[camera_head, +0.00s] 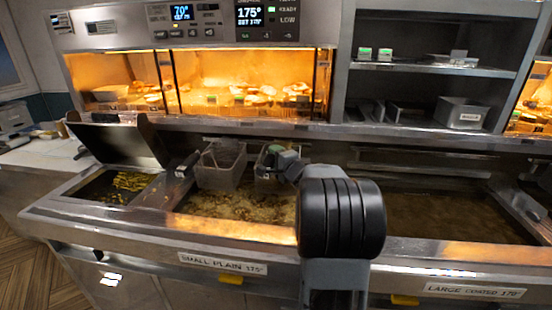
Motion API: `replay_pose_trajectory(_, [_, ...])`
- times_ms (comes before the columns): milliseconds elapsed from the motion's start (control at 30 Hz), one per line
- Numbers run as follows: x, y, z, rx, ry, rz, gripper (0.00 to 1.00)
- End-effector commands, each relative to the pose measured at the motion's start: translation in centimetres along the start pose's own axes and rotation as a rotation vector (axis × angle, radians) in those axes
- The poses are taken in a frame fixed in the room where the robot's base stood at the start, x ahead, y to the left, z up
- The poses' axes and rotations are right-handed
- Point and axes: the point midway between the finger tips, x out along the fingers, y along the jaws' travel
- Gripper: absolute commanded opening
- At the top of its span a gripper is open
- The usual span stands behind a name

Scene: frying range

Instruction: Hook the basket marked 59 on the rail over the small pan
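The small pan (236,206), labelled "SMALL PLAIN 175", holds bubbling oil. A wire basket (219,168) hangs at its back left, with a dark handle to its left. A second basket (264,181) is just right of it, partly hidden by my arm. No number 59 is readable on either basket. My gripper (284,161) is at the second basket, near a greenish piece. My arm's black joint hides much of it, so I cannot tell whether its fingers are shut or touching the basket. The rail over the small pan is mostly hidden behind the baskets.
A raised lid (120,143) stands over a small pan (115,187) at left. A lit warming cabinet (130,92) and shelves (430,70) rise behind. The left counter (45,155) is partly clear.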

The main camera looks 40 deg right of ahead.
Motion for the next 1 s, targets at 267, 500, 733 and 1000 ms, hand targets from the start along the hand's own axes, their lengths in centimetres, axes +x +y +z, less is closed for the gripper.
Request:
replay_pose_trajectory(267, [-0.1,0.1,0.0,0.002,0.001,0.003,0.55])
replay_pose_trajectory(500, [-2.7,0.0,-0.1,-0.001,0.004,0.0,0.55])
replay_pose_trajectory(733, [-7.5,-0.1,-0.1,-0.002,0.005,-0.002,0.55])
replay_pose_trajectory(1000, [-11.9,-0.1,-0.1,-0.001,0.003,-0.001,0.55])
